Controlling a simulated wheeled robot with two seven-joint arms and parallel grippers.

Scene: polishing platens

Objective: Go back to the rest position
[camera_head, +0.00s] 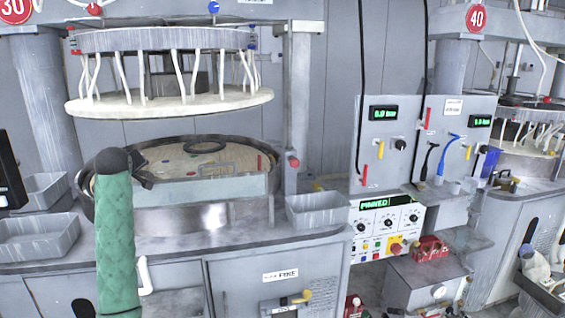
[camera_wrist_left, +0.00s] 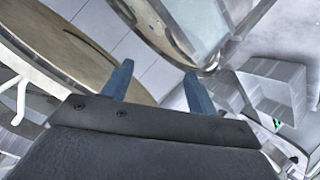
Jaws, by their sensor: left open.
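My left arm in its green sleeve rises at the lower left of the head view, in front of the left polishing machine. My left gripper (camera_head: 140,172) shows there only as a small dark shape at the near left rim of the round basin (camera_head: 205,218). In the left wrist view, my left gripper (camera_wrist_left: 158,84) has its two blue fingers wide apart with nothing between them. The round plate (camera_head: 170,103) hangs above the basin. Whether the gripper touches the rim cannot be told. My right gripper is not in view.
Grey trays stand left (camera_head: 38,237) and right (camera_head: 318,210) of the basin on the machine's ledge. Above the basin, white hoses (camera_head: 143,78) hang around the raised plate. A control panel (camera_head: 385,228) and a red object (camera_head: 430,248) stand to the right.

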